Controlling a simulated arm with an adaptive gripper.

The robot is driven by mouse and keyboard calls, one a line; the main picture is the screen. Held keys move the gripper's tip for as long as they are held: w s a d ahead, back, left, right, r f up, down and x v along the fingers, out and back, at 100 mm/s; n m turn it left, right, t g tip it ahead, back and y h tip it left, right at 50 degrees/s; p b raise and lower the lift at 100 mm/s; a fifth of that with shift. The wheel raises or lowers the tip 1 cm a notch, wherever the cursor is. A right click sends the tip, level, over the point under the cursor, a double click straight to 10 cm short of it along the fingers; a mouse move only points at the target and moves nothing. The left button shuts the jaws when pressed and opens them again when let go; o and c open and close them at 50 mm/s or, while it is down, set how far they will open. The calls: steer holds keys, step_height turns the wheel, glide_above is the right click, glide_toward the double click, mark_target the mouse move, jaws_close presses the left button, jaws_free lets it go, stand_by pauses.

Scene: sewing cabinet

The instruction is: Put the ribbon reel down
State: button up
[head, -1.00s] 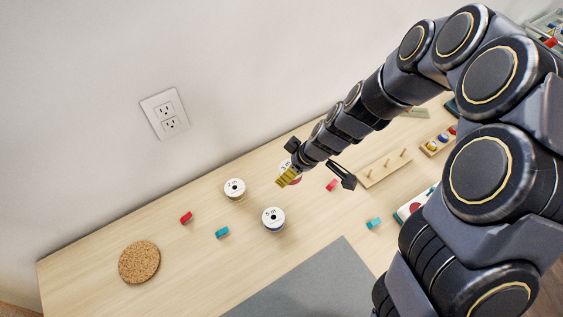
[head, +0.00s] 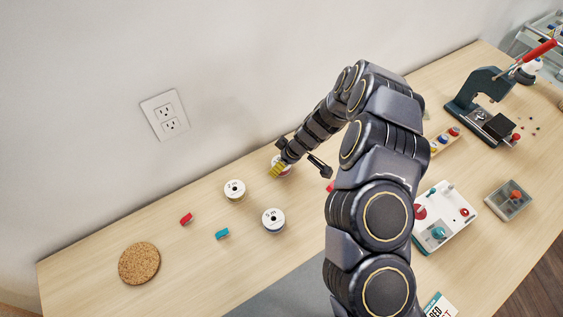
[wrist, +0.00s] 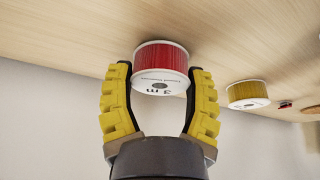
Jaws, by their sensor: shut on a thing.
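My gripper (head: 280,168) has yellow padded fingers and is low over the back of the table, near the wall. In the wrist view my gripper (wrist: 160,92) is shut on the ribbon reel (wrist: 160,62), a red-wound spool with white ends. Its labelled end faces the wrist camera. In the head view the reel (head: 286,170) is mostly covered by the fingers. The wooden table (head: 180,250) is close beyond it. I cannot tell whether the reel touches the table.
Two more reels stand left of my gripper, one at the back (head: 234,190) and one in front (head: 273,220). A red block (head: 186,219), a teal block (head: 222,234) and a cork disc (head: 139,263) lie farther left. The wall is close behind. My arm hides the table's middle.

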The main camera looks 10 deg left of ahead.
steer(key=shift+f, duration=0.15)
steer(key=o, duration=1)
steer(key=shift+f, duration=0.1)
steer(key=v, duration=1.2)
